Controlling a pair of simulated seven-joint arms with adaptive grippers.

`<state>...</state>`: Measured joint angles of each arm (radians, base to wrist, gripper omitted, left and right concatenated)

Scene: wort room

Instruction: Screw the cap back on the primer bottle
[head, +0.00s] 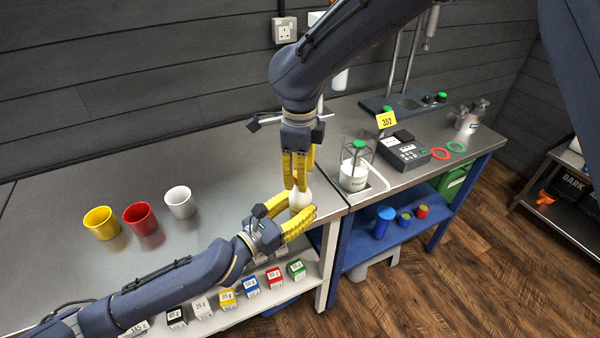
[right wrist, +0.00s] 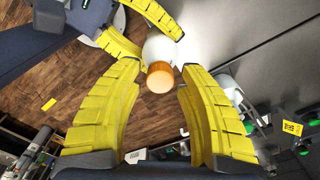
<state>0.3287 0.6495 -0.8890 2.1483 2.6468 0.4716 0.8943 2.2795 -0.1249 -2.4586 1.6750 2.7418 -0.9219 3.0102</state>
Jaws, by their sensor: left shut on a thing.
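The primer bottle (head: 301,199) is white and rounded, near the front edge of the steel bench. My left gripper (head: 300,207) is shut on it from the left. The orange cap (right wrist: 160,78) shows in the right wrist view on top of the white bottle (right wrist: 158,47); whether it is screwed tight cannot be told. My right gripper (head: 298,184) points down from above. In its wrist view its fingers (right wrist: 162,70) stand apart, one on each side of the cap, with gaps visible. In the head view the yellow fingers mostly hide the cap.
Yellow (head: 102,223), red (head: 141,218) and white (head: 180,202) cups stand on the left of the bench. A white jar (head: 353,176) in a frame and a grey device (head: 408,154) stand on the right bench. Small labelled boxes line the lower shelf.

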